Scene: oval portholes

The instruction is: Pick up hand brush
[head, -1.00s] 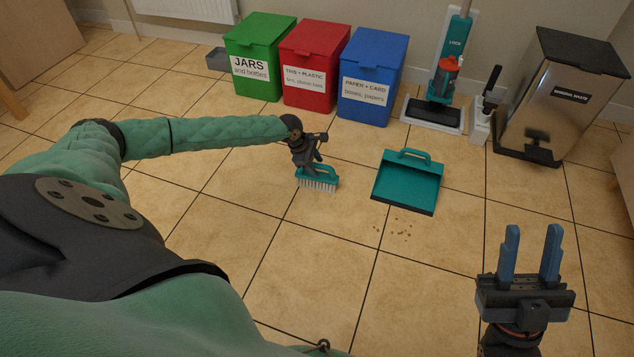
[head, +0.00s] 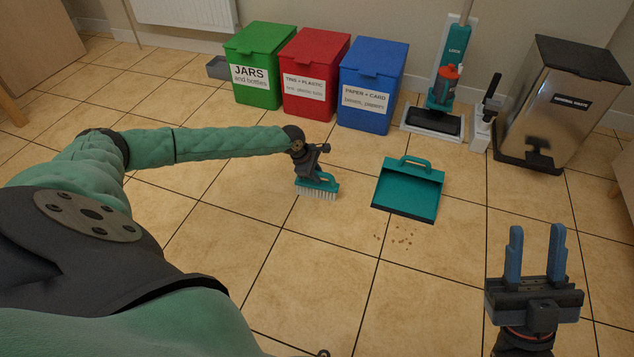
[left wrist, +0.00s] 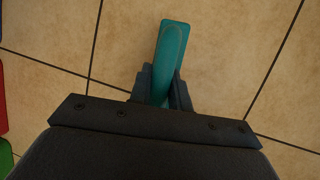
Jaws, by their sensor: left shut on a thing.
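The teal hand brush (head: 318,188) with pale bristles is at the floor in the middle of the head view, left of the dustpan. My left gripper (head: 314,176) is shut on its handle from above. In the left wrist view the brush (left wrist: 173,42) shows as a teal strip between the two fingers of the left gripper (left wrist: 163,90). The bristles point down; I cannot tell whether they touch the tiles. My right gripper (head: 536,255) is open and empty at the lower right, its two blue fingers apart and pointing up in the picture.
A teal dustpan (head: 408,188) lies on the tiles, with brown crumbs (head: 402,239) in front of it. Green (head: 254,62), red (head: 312,75) and blue (head: 371,86) bins, a floor cleaner (head: 445,90) and a steel bin (head: 560,103) line the wall.

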